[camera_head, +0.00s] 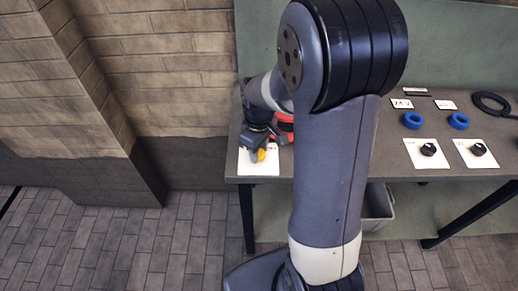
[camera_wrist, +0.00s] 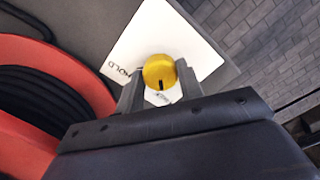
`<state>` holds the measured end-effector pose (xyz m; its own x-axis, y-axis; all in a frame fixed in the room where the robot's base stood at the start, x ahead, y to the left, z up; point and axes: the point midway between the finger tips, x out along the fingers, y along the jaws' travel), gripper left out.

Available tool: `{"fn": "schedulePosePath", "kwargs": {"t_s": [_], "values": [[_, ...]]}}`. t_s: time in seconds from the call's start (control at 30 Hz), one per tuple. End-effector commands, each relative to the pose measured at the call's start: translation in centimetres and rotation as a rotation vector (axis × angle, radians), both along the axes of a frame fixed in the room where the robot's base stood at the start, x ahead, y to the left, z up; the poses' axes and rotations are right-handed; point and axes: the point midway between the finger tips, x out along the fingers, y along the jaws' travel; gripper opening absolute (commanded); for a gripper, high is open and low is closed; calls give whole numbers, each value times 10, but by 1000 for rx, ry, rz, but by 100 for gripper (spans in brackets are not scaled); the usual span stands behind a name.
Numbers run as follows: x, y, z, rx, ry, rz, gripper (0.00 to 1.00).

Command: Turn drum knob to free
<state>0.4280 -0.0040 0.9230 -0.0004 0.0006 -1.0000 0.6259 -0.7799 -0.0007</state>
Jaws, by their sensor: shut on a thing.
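The drum knob is yellow and round with a dark pointer mark. It shows in the wrist view (camera_wrist: 158,72) between my gripper's fingers (camera_wrist: 160,88), and in the head view (camera_head: 261,155) at the left end of the bench. My gripper (camera_head: 257,146) is shut on it from above. The knob sits on a white plate (camera_wrist: 203,50) whose printed word "HOLD" is readable at the left; other print near the fingers is partly hidden. The pointer mark faces toward the gripper body in the wrist view. A red-orange drum (camera_wrist: 98,92) with dark coils lies close to the left of the gripper.
The grey bench (camera_head: 390,165) carries two blue rings (camera_head: 411,120) (camera_head: 458,121) and two black knobs (camera_head: 428,149) (camera_head: 478,149) on white plates to the right. A black ring (camera_head: 490,103) lies at the far right. A grey bin (camera_head: 378,207) stands below. A brick wall is left.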

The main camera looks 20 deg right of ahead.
Motion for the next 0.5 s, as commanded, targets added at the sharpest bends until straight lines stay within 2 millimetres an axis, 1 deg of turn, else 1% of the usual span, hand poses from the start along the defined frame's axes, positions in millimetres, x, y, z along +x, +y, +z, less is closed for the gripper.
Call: {"fn": "schedulePosePath", "kwargs": {"t_s": [0.37, 0.4, 0.5], "values": [[1, 0, 1, -1, -2, 8, 13], [1, 0, 1, -1, -2, 8, 36], [1, 0, 1, -1, -2, 8, 45]]}}
